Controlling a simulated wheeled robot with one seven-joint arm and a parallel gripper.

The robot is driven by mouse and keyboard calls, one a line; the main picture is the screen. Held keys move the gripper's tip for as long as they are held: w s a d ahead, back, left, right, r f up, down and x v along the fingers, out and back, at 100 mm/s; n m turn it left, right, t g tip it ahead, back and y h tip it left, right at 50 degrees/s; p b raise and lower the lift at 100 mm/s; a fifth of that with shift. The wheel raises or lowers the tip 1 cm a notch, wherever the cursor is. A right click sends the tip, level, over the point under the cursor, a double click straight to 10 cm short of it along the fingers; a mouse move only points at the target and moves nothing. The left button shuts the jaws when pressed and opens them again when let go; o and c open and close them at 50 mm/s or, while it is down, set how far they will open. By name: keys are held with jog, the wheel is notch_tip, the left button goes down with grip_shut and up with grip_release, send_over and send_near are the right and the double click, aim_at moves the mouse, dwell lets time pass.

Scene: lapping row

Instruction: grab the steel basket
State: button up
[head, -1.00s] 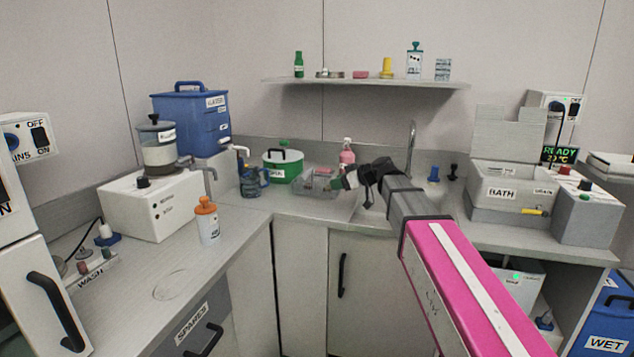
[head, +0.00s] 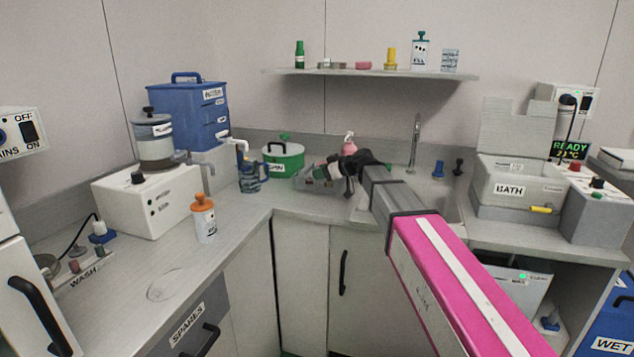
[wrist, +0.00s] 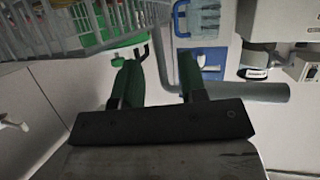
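The steel basket (head: 311,186) is a grey wire basket on the counter in the back corner, left of the sink. Its wire side also shows large at the upper left of the wrist view (wrist: 45,32). My gripper (head: 322,171) is at the basket, over its right part in the head view, and hides some of it. In the wrist view its two green fingers (wrist: 160,76) are apart with nothing held between them. The basket's wires lie left of and beyond the fingers. I cannot tell whether a finger touches the basket.
A green pot (head: 283,162) stands close behind and left of the basket. A blue mug (head: 250,177) is further left. A pink bottle (head: 349,146) stands behind my gripper, and the sink tap (head: 414,145) is to the right. The front left counter has an orange-capped bottle (head: 204,219).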

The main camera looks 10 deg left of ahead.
aim_at(314, 183)
jog(key=x, duration=0.3)
jog(key=shift+w+a+f, duration=0.1)
jog(key=shift+a, duration=0.2)
grip_shut()
jog(key=shift+r, duration=0.2)
